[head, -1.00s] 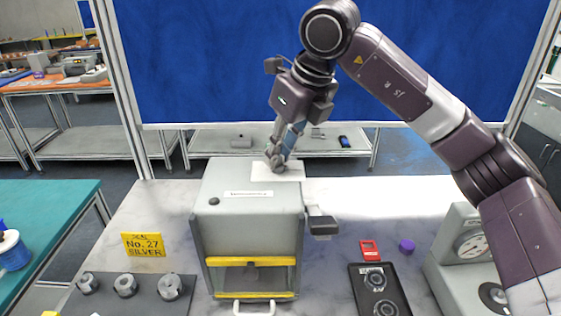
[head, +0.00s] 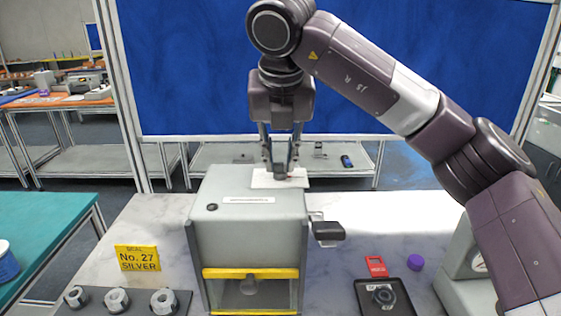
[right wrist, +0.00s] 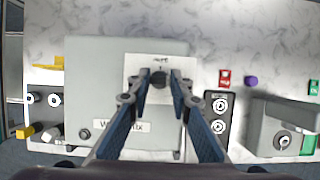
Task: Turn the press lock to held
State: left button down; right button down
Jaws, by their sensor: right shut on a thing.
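The press (head: 250,220) is a grey box with yellow bars across its open front, on the marble table. A white plate (head: 318,181) lies on its top toward the back; it also shows in the right wrist view (right wrist: 135,66) with small text I cannot read. The press lock looks like a dark round knob (right wrist: 160,79) on that plate. My right gripper (head: 281,172) points down over the plate and is shut on the knob, one fingertip at each side. My left gripper is not in view.
A dark-ended lever (head: 328,231) sticks out from the press's right side. A yellow sign (head: 138,258) and metal nuts (head: 117,300) are at left. A red tag (head: 375,266), purple cylinder (head: 415,262) and black tray (head: 365,304) are at right, beside a grey gauge device (head: 462,289).

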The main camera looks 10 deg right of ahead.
jog(key=shift+r, duration=0.15)
dwell(0.4)
jog(key=c, duration=1.7)
grip_release()
jog(key=shift+c, duration=0.2)
jog(key=v, duration=1.1)
jog(key=shift+s+r, duration=0.2)
jog(key=shift+r, duration=0.15)
jog(key=shift+a+r, duration=0.1)
jog(key=shift+a, duration=0.05)
